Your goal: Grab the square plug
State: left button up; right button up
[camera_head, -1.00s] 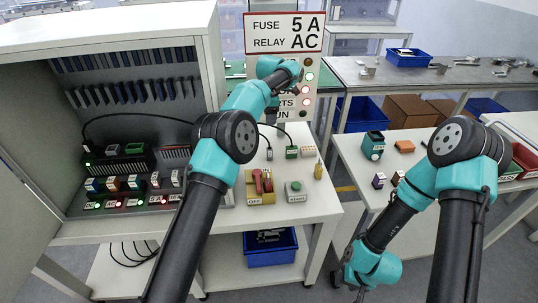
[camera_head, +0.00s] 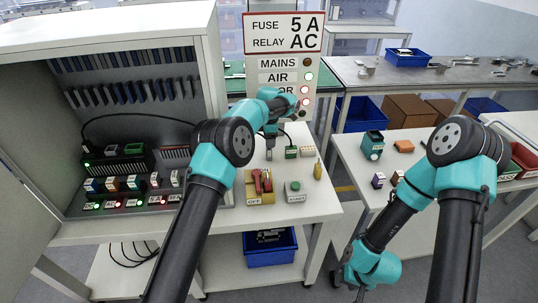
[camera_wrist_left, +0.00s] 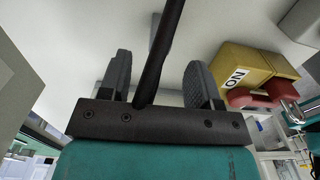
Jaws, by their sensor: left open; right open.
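A small grey plug (camera_head: 269,154) is on the white bench top in the head view; its exact shape is too small to make out. My left gripper (camera_head: 270,134) is open just above it, pointing down. In the left wrist view my left gripper (camera_wrist_left: 163,75) has its fingers apart, and a black cable (camera_wrist_left: 167,38) passes between them without being gripped. The plug itself cannot be made out in the wrist view. A green connector (camera_head: 291,152) with a black cable is just right of the grey plug. My right gripper (camera_head: 359,288) is low, empty and away from the bench.
A yellow switch box (camera_head: 260,198) with red levers is in front of the plug; it also shows in the wrist view (camera_wrist_left: 240,72). An open cabinet (camera_head: 130,75) stands left.

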aim_at(269, 150)
pick_arm(q)
jog(key=shift+f, duration=0.5)
jog(key=shift+a+f, duration=0.1)
jog(key=shift+f, duration=2.45)
jog(key=c, duration=1)
